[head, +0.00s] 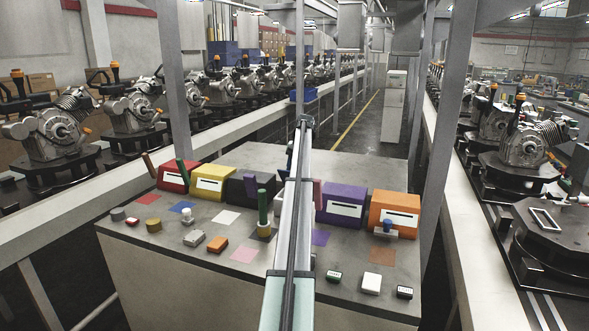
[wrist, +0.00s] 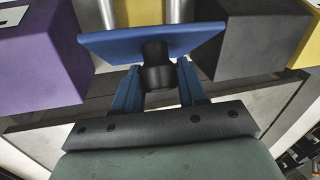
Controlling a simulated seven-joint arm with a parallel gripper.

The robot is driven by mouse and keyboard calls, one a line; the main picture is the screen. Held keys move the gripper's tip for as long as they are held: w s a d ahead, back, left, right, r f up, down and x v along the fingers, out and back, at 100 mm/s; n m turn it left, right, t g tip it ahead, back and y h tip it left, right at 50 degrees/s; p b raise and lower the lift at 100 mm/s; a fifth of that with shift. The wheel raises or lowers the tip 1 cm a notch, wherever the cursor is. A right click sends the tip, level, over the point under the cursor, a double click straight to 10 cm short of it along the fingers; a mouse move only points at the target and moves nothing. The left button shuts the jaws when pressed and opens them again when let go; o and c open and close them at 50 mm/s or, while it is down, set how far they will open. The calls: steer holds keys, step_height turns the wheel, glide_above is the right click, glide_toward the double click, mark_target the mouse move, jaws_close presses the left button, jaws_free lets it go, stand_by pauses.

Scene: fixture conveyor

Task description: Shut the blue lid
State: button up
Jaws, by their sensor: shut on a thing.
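The blue lid (wrist: 110,46) is a flat blue plate with a black knob under it, in the upper middle of the wrist view. My gripper (wrist: 158,78) is shut on that black knob, one blue finger on each side. The plate lies tilted across the view, between a purple box (wrist: 40,65) at left and a dark box (wrist: 255,35) at right. I cannot tell how far the lid stands open.
Red (head: 172,176), yellow (head: 211,180) and orange (head: 393,213) boxes share the row on the grey table (head: 190,275). A green cylinder (head: 263,207), several small blocks and coloured squares lie in front. Posts rise beside the table; engine conveyors run along both sides.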

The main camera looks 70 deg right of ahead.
jaws_close()
